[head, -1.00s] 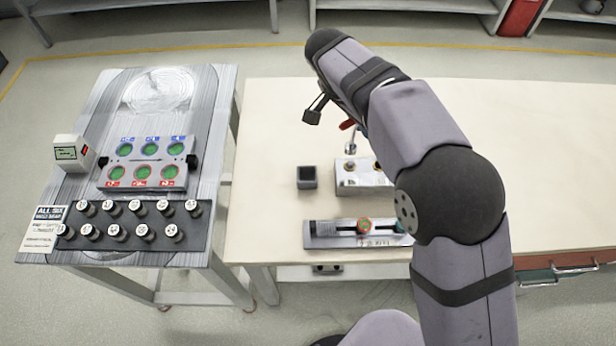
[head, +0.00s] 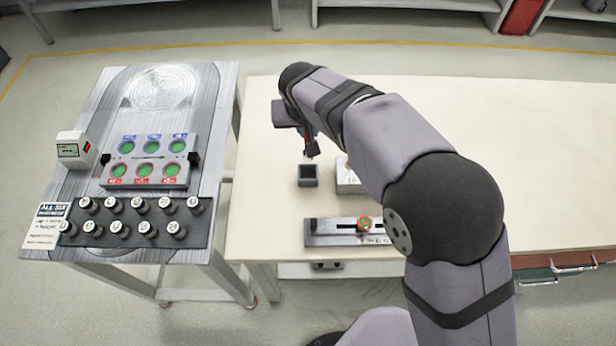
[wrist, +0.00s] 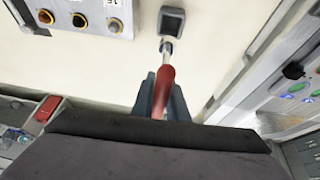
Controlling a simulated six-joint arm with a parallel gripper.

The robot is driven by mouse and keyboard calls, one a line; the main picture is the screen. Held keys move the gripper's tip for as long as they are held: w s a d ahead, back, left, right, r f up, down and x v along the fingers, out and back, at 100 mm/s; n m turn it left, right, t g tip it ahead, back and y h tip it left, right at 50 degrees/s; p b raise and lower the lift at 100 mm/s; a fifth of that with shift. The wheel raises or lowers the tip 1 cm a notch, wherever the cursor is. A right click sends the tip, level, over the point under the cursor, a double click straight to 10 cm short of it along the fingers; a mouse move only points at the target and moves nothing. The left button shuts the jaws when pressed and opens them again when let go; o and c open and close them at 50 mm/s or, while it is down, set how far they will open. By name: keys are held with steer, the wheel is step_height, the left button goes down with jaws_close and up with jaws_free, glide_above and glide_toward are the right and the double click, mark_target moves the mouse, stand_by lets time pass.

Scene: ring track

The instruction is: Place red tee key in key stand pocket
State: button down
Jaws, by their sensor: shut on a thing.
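My gripper (wrist: 160,96) is shut on the red tee key (wrist: 164,82). Its red handle lies between the fingers and its silver shaft points away towards the key stand pocket. The pocket is a small dark grey square cup (head: 308,178), also in the wrist view (wrist: 172,21). In the wrist view the shaft's end shows just short of the cup's rim. I cannot tell its height above the cup. In the head view my gripper (head: 312,150) is just behind and above the cup, and the key is mostly hidden.
A pale block with ringed sockets (wrist: 92,14) stands beside the cup, partly behind my arm in the head view (head: 348,180). A slider rail with an orange-green knob (head: 340,232) lies in front. The left side table (head: 90,90) holds a green-windowed panel and several round pegs.

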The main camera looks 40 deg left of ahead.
steer(key=shift+f+p, duration=1.35)
steer(key=shift+f, duration=3.65)
steer(key=shift+f+b, duration=0.25)
steer(key=shift+b, duration=0.05)
steer(key=c, duration=1.7)
jaws_free()
steer(key=shift+r, duration=0.1)
steer(key=shift+c, duration=0.2)
steer(key=shift+r+p, duration=0.15)
steer(key=shift+p, duration=0.15)
steer(key=shift+s+r, duration=0.1)
steer(key=shift+r, duration=0.05)
steer(key=b+v, duration=0.2)
steer(key=v, duration=0.9)
steer(key=shift+d+r+b, duration=0.15)
steer(key=shift+r+b, duration=0.15)
steer(key=shift+b, duration=0.1)
